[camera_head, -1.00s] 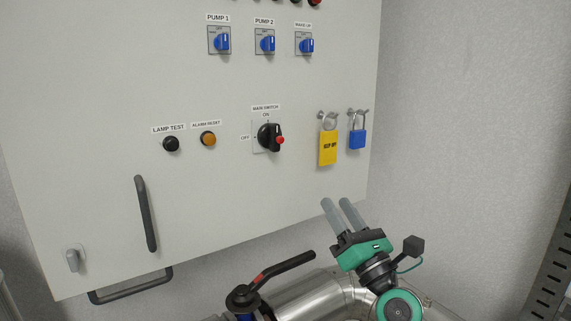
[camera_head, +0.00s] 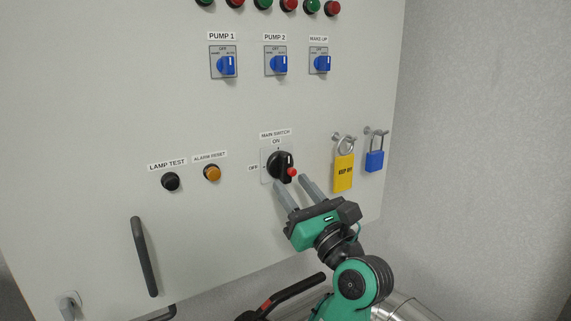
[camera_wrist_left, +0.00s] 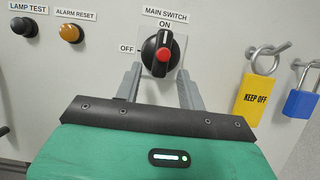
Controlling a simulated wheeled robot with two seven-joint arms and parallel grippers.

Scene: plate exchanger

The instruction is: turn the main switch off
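The main switch (camera_head: 280,166) is a black rotary knob with a red spot on a pale plate, labelled ON at the top and OFF at the left. In the left wrist view the knob (camera_wrist_left: 160,52) stands upright, its grip in line with ON. My left gripper (camera_head: 294,184) is open and empty, just below the knob in the head view. In the left wrist view its two grey fingers (camera_wrist_left: 159,82) point up at the panel, one to each side of the knob's lower part; contact cannot be told. My right gripper is not in view.
A yellow KEEP OFF tag (camera_head: 343,172) and a blue padlock (camera_head: 375,161) hang right of the switch. The lamp test button (camera_head: 170,182) and alarm reset button (camera_head: 212,173) are to the left. A door handle (camera_head: 145,257) and a black valve lever (camera_head: 290,293) are lower down.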

